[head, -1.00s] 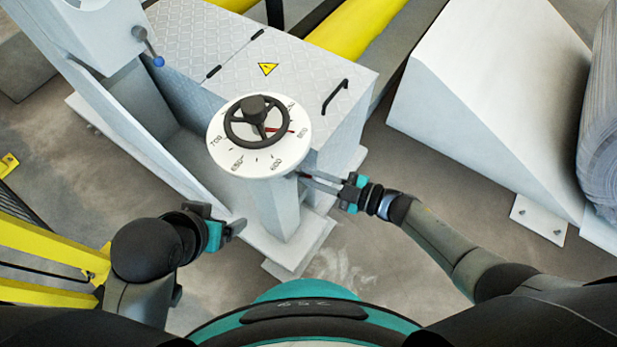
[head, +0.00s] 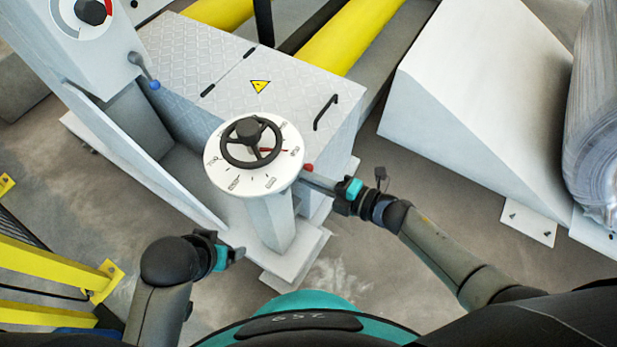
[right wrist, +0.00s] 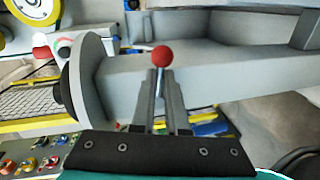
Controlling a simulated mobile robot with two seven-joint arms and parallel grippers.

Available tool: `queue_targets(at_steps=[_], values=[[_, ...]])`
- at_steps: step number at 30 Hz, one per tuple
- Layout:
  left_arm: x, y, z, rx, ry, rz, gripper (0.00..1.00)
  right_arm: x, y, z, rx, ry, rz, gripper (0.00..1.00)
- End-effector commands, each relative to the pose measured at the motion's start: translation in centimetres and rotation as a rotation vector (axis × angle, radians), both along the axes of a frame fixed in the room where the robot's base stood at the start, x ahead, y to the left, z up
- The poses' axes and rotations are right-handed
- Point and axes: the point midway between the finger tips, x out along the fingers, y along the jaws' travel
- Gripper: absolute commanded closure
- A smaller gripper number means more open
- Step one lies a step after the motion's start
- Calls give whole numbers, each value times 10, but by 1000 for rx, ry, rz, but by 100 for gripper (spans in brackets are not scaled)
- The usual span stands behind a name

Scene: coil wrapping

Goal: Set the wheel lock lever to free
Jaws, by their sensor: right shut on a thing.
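The handwheel (head: 251,143) is black and sits over a white dial plate (head: 225,173) on a grey post. The wheel lock lever has a red knob (head: 308,168), beside the right edge of the dial plate. My right gripper (head: 316,180) is at this lever, to the right of the post. In the right wrist view the red knob (right wrist: 162,57) stands just beyond the fingertips, and the metal lever shaft (right wrist: 160,83) lies between the closed fingers. The lever's pivot is hidden. My left gripper (head: 236,256) hangs left of the post, apart from it; its finger gap is unclear.
A grey tread-plate box (head: 215,55) with a black handle (head: 325,112) stands behind the dial. A blue-knobbed lever (head: 148,72) is at upper left. A white wedge (head: 480,100) and wrapped coil (head: 597,120) are at right.

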Motion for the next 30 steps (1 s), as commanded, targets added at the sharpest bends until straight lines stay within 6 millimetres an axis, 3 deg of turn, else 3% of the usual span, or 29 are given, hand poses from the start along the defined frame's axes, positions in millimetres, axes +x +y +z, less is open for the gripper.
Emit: queue_targets(at_steps=[23,24,30], values=[[0,0,-5,0,5,-1,19,0,-1,4,-61,-81,-1,100],[0,0,-5,0,6,-1,19,0,-1,4,-61,-81,-1,85],[0,0,-5,0,6,0,19,0,-1,5,-59,-80,-1,62]])
